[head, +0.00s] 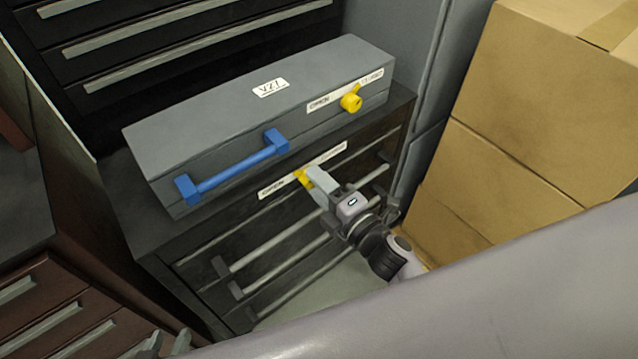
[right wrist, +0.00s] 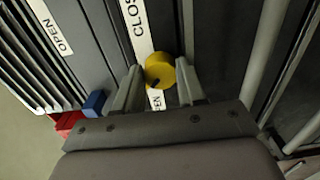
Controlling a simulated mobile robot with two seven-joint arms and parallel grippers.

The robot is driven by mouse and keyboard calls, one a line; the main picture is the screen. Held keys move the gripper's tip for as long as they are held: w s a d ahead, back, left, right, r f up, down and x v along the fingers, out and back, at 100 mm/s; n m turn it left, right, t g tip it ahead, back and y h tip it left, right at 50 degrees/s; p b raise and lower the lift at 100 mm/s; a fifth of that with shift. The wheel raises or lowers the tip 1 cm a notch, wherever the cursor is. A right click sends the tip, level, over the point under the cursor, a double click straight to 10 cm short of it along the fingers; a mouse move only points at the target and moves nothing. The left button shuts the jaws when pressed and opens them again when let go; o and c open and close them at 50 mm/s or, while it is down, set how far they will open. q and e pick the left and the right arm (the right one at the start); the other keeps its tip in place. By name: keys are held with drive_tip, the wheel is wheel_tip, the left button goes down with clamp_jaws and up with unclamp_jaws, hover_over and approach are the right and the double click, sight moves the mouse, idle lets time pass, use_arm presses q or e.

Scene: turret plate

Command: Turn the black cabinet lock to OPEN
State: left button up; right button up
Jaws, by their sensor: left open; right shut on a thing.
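The black cabinet (head: 215,245) has a yellow lock knob (head: 301,177) on a white label strip (head: 272,188) near its top front edge. My right gripper (head: 312,181) reaches it from the front and is shut on the knob, partly hiding it. In the right wrist view the yellow knob (right wrist: 161,68) sits between the two fingers. "CLOS" shows above it and "EN" below it on the strip. A small dark mark is on the knob's lower left side. My left gripper (head: 165,347) is open and empty at the bottom edge of the head view.
Cardboard boxes (head: 530,130) stand at right. Brown drawers (head: 50,310) are at lower left, and more black drawers (head: 190,20) behind.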

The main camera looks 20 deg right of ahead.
drive_tip(key=o, duration=1.1)
drive_tip(key=shift+c, duration=0.2)
drive_tip(key=v, duration=0.7)
